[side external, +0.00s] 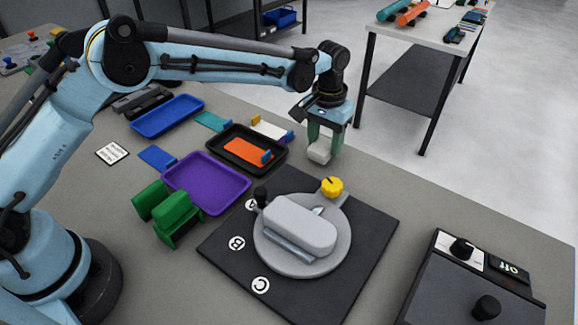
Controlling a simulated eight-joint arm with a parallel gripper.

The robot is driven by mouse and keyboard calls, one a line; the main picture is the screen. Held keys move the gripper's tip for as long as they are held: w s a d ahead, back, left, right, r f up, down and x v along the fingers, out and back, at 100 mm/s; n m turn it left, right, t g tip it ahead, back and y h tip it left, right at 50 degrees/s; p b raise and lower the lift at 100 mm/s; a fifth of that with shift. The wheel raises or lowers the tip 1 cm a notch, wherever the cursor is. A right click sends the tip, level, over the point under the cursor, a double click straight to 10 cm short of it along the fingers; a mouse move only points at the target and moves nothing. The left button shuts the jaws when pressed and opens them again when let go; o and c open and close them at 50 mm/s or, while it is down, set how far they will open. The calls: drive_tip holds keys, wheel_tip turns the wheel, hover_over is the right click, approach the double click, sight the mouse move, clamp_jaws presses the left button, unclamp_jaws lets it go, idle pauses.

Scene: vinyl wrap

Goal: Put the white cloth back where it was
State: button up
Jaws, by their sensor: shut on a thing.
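The white cloth (319,152) is a small bunched white piece between the green fingers of my gripper (324,143). My gripper points down and is shut on the cloth, to the right of the black tray (283,165). The cloth is close to the grey table top (350,184); I cannot tell whether it touches it.
A black mat (372,232) marked A, B and C carries a turntable with a grey rounded block (299,224) and a yellow knob (332,187). A control box (465,290) stands front right.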

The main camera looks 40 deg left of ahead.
drive_tip(key=shift+f, duration=0.55)
drive_tip(key=shift+f, duration=0.15)
drive_tip(key=o, duration=1)
